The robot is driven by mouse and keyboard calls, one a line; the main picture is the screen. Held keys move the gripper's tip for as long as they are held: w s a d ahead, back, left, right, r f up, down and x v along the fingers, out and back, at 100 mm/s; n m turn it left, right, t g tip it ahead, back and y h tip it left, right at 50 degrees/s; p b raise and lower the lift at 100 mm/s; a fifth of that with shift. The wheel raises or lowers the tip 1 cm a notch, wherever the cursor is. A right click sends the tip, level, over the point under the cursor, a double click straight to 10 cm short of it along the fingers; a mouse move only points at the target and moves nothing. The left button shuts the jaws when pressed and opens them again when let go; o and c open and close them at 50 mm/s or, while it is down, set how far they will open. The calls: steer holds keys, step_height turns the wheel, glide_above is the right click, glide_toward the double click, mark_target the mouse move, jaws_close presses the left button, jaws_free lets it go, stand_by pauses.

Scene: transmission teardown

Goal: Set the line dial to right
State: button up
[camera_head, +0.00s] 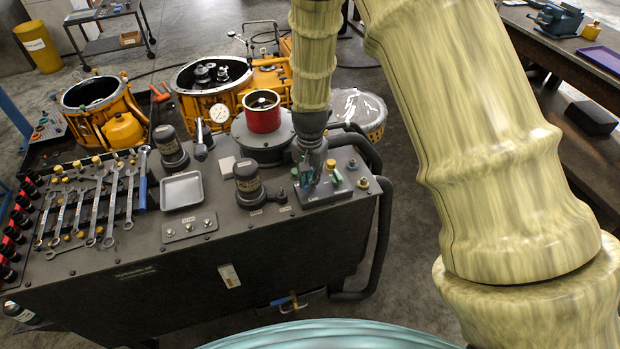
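My gripper (308,180) points down at the right end of the dark workbench (190,262), over a small black box (326,190). The box carries a green-and-white knob or lever (337,178) and another small part (331,164), just right of my fingers. The fingers look dark and teal and blend with the box. I cannot tell whether they are open or touch anything. No legible mark shows which control is the line dial or which way it is set. The gripper hides part of the box.
Two dark capped cylinders (248,184) (170,147), a metal tray (181,191) and several wrenches (112,205) sit on the bench. Black pipes (382,225) curve along the bench's right end. Yellow housings (215,93) stand beyond.

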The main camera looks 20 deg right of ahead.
steer(key=shift+o, duration=1)
step_height(320, 180, up, 12)
stand_by(0.4)
